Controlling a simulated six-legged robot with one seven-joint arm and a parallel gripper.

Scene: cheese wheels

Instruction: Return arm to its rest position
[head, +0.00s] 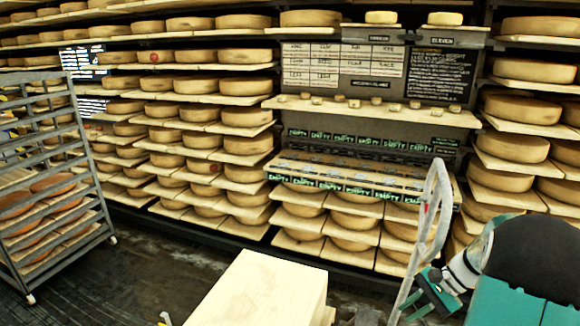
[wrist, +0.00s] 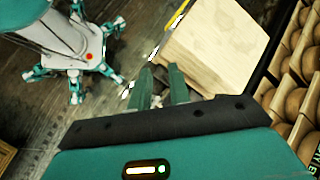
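My gripper (wrist: 161,76) shows in the wrist view with its two teal fingers apart and nothing seen between them but the floor area below. The wrist view looks down toward my own white and teal body and legs at upper left.
A pale wooden block (head: 262,290) stands at the front centre; it also shows in the wrist view (wrist: 215,42) beside the fingers. A grey metal rack (head: 62,185) with cheese stands left. A grey frame with red marks (head: 431,215) stands right. Cheese shelves (head: 190,110) line the back. Dark floor is open between rack and block.

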